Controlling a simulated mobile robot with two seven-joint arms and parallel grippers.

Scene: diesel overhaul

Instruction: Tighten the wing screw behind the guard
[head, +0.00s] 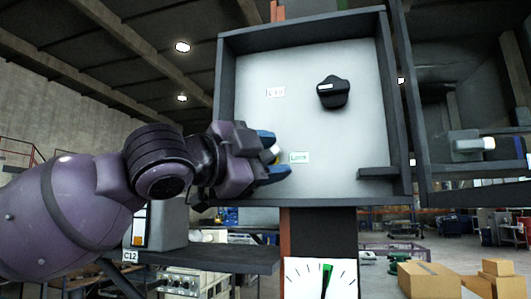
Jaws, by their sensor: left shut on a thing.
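A shallow grey box with dark walls (389,110) faces me with its front open. My left gripper (271,156) reaches in from the left, at the lower left of the box's pale back panel (300,120). Its blue-tipped fingers are shut on a small pale, yellowish thing (275,150), which I take to be the wing screw. The fingers hide most of it, so its turn angle cannot be told. The dark guard (462,95) stands swung open to the right of the box. My right gripper is not in view.
A black knob (333,93) is on the panel, upper right of my gripper. A small ledge (378,173) juts out at lower right. Small labels sit on the panel. A dial (321,280) with a green sector is below. Cardboard boxes (430,282) stand at lower right.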

